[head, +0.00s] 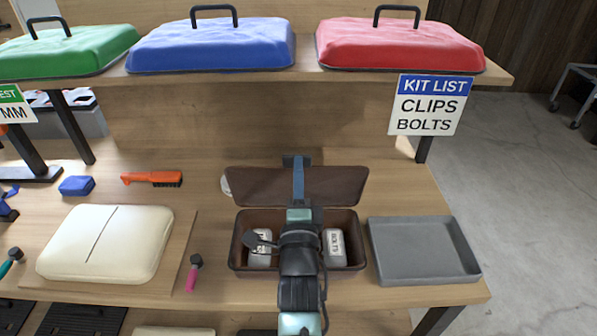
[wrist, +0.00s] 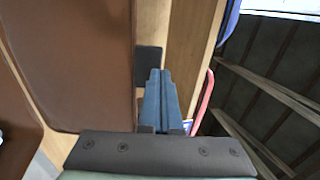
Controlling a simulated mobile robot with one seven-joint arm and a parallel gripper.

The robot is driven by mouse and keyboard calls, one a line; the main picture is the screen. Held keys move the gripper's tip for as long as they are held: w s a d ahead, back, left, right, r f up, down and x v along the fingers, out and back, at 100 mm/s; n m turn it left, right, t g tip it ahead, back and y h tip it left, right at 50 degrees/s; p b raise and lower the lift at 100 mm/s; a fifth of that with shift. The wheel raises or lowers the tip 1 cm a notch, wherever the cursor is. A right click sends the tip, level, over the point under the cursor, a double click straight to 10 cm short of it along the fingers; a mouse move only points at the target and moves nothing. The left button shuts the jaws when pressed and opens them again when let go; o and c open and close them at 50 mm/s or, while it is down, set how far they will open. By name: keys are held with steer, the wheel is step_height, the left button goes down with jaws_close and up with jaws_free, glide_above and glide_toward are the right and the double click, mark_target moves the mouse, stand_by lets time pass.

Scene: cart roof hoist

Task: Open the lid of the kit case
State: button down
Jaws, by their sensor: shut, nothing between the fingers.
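The brown kit case (head: 240,262) sits on the lower bench top with its lid (head: 343,186) standing raised at the back. Inside are two small white labelled boxes, one at the left (head: 261,258) and one at the right (head: 334,247). My gripper (head: 297,164) reaches over the case to the lid's upper edge; the arm hides the middle of the case and lid. In the wrist view my fingers (wrist: 161,80) are together and empty, beside the brown lid (wrist: 75,60). I cannot tell whether they touch it. A small dark flat piece (wrist: 149,66) shows by the fingertips.
A grey tray (head: 420,250) stands right of the case. A pink-handled tool (head: 193,273) and cream case (head: 100,244) lie left. An orange brush (head: 152,179) lies behind them. The shelf above holds green, blue (head: 212,44) and red (head: 395,45) lids. A kit list sign (head: 430,104) hangs right.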

steer(key=w+r+g+p, duration=0.1)
steer(key=w+g+p, duration=0.4)
steer(key=w, duration=0.4)
steer(key=shift+r, duration=0.3)
steer(key=shift+w, duration=0.1)
